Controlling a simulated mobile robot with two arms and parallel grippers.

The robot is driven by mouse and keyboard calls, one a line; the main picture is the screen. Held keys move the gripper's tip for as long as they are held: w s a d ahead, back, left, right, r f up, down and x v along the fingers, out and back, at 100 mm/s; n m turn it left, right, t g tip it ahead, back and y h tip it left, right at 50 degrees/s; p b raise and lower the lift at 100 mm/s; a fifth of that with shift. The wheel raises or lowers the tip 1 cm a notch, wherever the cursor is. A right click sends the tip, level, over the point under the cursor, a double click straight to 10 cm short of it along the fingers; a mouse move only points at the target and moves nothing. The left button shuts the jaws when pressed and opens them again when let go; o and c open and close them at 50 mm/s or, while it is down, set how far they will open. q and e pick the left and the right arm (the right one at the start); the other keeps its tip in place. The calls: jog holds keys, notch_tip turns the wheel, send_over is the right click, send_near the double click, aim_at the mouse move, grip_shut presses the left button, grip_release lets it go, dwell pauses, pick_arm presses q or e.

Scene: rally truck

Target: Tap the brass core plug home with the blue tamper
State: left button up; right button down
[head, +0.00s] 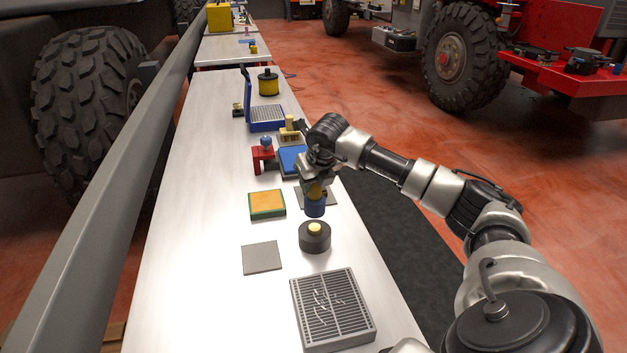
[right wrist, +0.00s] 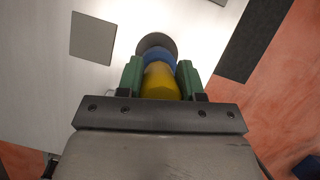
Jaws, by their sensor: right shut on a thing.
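My right gripper (head: 317,188) is shut on the blue tamper (head: 315,207), which has a yellow upper part and a blue lower end. The tamper hangs above the bench, just behind a dark round block. The brass core plug (head: 314,228) shows as a pale yellow disc in the top of that dark round block (head: 315,239). In the right wrist view, green finger pads grip the yellow part (right wrist: 161,82); the blue end (right wrist: 158,56) covers part of the dark round block (right wrist: 156,40) and hides the plug. My left gripper is not in view.
The white bench (head: 190,230) also holds a grey slotted tray (head: 332,310), a grey square plate (head: 262,257), and an orange-and-green block (head: 267,204). A red fixture (head: 263,158) and an open blue case (head: 266,117) stand farther back. A grey rail (head: 110,200) runs along the left.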

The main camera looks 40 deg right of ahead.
aim_at(313, 194)
notch_tip(313, 194, down, 5)
jog(key=b, duration=0.3)
jog(key=shift+f, duration=0.2)
jog(key=shift+r+p, duration=0.4)
jog(key=shift+r, duration=0.2)
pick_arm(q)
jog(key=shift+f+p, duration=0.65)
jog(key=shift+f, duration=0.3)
pick_arm(e)
jog(key=shift+r, duration=1.15)
jog(key=shift+r+p, duration=0.9)
jog(key=shift+r, duration=0.4)
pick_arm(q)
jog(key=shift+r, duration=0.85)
pick_arm(e)
jog(key=shift+f, duration=0.1)
